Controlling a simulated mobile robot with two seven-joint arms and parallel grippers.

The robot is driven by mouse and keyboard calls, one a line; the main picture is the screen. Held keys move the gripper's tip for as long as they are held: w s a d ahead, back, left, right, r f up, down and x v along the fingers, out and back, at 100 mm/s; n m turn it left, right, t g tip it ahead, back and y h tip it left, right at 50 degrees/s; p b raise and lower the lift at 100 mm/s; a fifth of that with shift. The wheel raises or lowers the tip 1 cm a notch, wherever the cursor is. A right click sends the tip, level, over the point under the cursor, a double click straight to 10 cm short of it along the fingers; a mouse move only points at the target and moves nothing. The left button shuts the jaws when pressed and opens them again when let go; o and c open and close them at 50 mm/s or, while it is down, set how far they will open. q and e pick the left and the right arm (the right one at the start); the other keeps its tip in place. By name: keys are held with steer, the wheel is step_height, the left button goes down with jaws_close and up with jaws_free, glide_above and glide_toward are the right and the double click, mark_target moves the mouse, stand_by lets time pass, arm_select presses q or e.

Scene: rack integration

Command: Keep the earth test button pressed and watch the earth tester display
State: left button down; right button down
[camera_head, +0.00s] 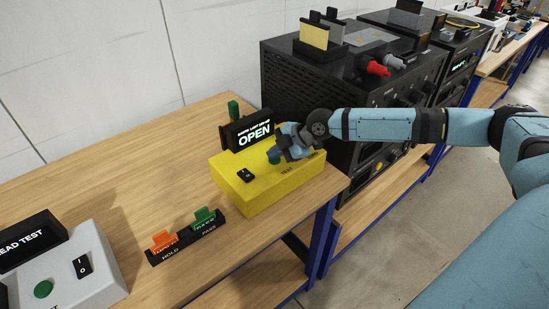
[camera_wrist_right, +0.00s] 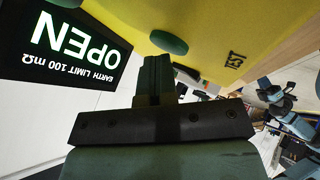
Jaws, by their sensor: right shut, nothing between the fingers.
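The yellow earth tester (camera_head: 240,195) sits on the wooden bench, with a black rocker switch (camera_head: 245,175) on its top. Its black display (camera_head: 254,133) reads "OPEN" in the head view. The display also shows upside down in the right wrist view (camera_wrist_right: 75,45), with "EARTH LIMIT 100 mΩ". The green test button (camera_head: 273,160) is beside the word TEST; it shows in the right wrist view (camera_wrist_right: 168,42). My right gripper (camera_head: 282,152) is shut and empty, its fingertips close to the button. I cannot tell whether they touch it. My left gripper is out of view.
A holder with an orange HOLD tag (camera_head: 164,242) and a green PASS tag (camera_head: 204,217) lies in front of the tester. A grey lead test box (camera_head: 85,255) stands at the lower left. A black rack unit (camera_head: 345,75) stands close behind my right arm.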

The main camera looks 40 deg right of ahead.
mark_target(275, 160)
stand_by(0.5)
steer(key=shift+r+p, duration=0.65)
steer(key=shift+r, duration=0.1)
steer(key=shift+r+p, duration=1.9)
steer(key=shift+r, duration=0.65)
